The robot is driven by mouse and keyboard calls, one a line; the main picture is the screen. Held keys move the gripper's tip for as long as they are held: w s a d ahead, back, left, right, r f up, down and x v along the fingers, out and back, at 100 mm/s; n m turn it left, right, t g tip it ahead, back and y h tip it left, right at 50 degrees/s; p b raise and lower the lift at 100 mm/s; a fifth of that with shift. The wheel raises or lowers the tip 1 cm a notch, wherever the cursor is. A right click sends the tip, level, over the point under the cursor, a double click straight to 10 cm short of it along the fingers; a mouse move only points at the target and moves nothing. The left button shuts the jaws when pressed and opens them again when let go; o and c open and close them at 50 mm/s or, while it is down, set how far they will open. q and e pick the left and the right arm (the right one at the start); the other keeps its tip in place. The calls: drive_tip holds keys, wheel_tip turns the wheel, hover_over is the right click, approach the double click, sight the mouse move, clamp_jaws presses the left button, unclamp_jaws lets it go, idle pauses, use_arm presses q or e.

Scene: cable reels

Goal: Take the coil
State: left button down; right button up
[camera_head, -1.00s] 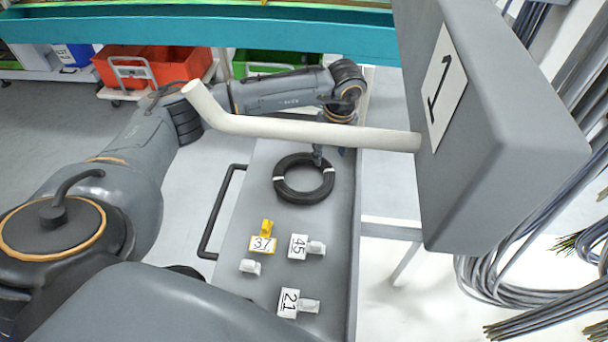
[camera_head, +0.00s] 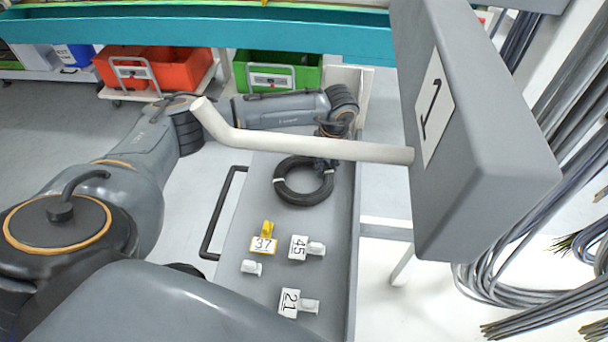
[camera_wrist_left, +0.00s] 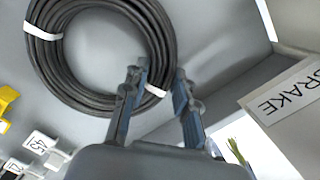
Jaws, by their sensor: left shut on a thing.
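The black coil (camera_head: 290,197), bound with white bands, is at the far end of the grey trolley top (camera_head: 235,215). It also shows in the left wrist view (camera_wrist_left: 82,95). My left gripper (camera_head: 325,163) reaches over the coil's far right side. In the left wrist view, its two fingers (camera_wrist_left: 160,85) stand on either side of the coil's strand beside a white band, shut on it. I cannot tell whether the coil is clear of the surface. The white bar partly hides the wrist in the head view. My right gripper is not in view.
A white bar (camera_head: 310,147) and a grey box marked 1 (camera_head: 475,150) stand above the trolley. Number tags 37 (camera_head: 263,245), 45 (camera_head: 299,247) and 21 (camera_head: 289,303) lie nearer. Grey cables (camera_head: 500,280) hang at right. Red (camera_head: 180,68) and green (camera_head: 300,62) bins stand behind.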

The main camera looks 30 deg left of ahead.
use_arm(q)
drive_tip(key=shift+w+r, duration=0.1)
drive_tip(key=shift+r, duration=0.1)
drive_tip(key=shift+r, duration=0.25)
wheel_tip(320, 180, up, 2)
drive_tip(key=shift+r+b, duration=0.1)
drive_tip(key=shift+b, duration=0.65)
drive_tip(key=s+a+r+b, duration=0.1)
drive_tip(key=s+r+b, duration=0.1)
drive_tip(key=s+r, duration=0.8)
drive_tip(key=s, duration=0.4)
drive_tip(key=shift+b, duration=0.35)
drive_tip(key=shift+s, duration=0.1)
